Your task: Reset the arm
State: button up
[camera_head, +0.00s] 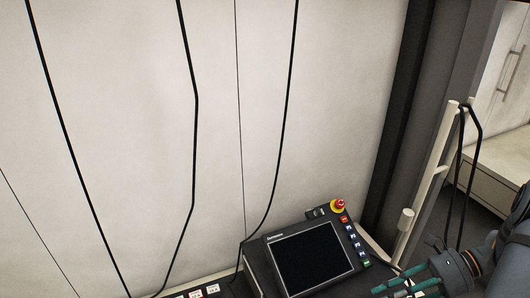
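A control panel (309,257) with a dark, blank screen stands at the bottom centre.
A pale wall (330,100) with several hanging black cables fills the left and centre. A dark upright post (400,110) stands right of it. A cream pole (425,190) with a looped black cable stands at right. A pale drawer cabinet (490,185) is behind.

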jog(key=w+r+m+t+h+p, duration=0.1)
jog(key=w+r+m+t+p, duration=0.25)
jog(key=r+p, duration=0.75)
jog(key=w+r+m+t+h+p, duration=0.15)
jog(key=r+m+t+p, duration=0.25)
jog(key=r+p, duration=0.65)
jog(key=a+r+p, duration=0.6)
jog(key=p, duration=0.4)
jog(key=shift+r+m+t, duration=0.35)
jog(key=shift+m, duration=0.1)
